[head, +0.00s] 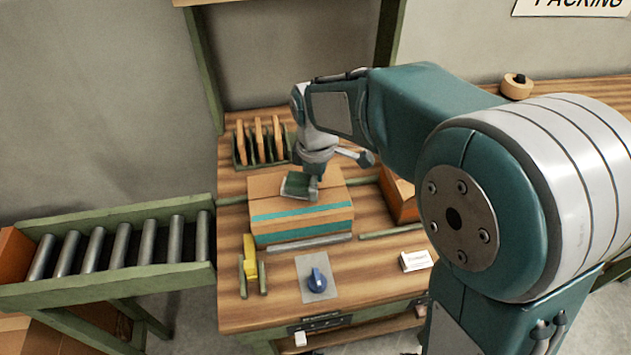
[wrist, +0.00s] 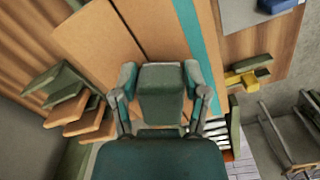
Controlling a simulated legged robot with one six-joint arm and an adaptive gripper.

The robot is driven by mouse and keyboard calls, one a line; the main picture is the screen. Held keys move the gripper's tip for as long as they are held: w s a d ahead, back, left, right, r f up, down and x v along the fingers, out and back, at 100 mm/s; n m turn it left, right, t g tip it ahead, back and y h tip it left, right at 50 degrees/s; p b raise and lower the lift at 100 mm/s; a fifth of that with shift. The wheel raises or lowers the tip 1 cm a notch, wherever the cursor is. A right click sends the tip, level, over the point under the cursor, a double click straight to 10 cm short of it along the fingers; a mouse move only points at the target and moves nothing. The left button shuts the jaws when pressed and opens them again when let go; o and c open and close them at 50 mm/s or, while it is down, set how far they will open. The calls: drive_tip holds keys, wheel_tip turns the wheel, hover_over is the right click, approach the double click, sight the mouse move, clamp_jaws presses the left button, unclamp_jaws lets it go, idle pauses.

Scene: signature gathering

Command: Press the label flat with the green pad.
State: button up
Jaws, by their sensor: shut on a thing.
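The green pad (head: 296,186) is at the top of a cardboard box with a teal stripe (head: 300,212). My gripper (head: 313,186) is shut on the pad from above. In the wrist view the pad (wrist: 161,98) sits between the two fingers of my gripper (wrist: 160,78), over the brown box top (wrist: 98,45). I cannot tell whether the pad touches the box. I cannot make out the label on the box; the pad and gripper cover part of the top.
A rack with upright brown pieces (head: 260,143) stands behind the box. A yellow tool (head: 250,259), a blue-knobbed item on a grey plate (head: 316,282) and a white card (head: 416,260) lie in front. A roller conveyor (head: 122,247) adjoins on the left. An orange box (head: 398,197) stands right.

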drive_tip(key=shift+f, duration=0.35)
idle(0.7)
drive_tip(key=shift+r, duration=0.1)
drive_tip(key=shift+r, duration=3.45)
drive_tip(key=shift+s, duration=0.1)
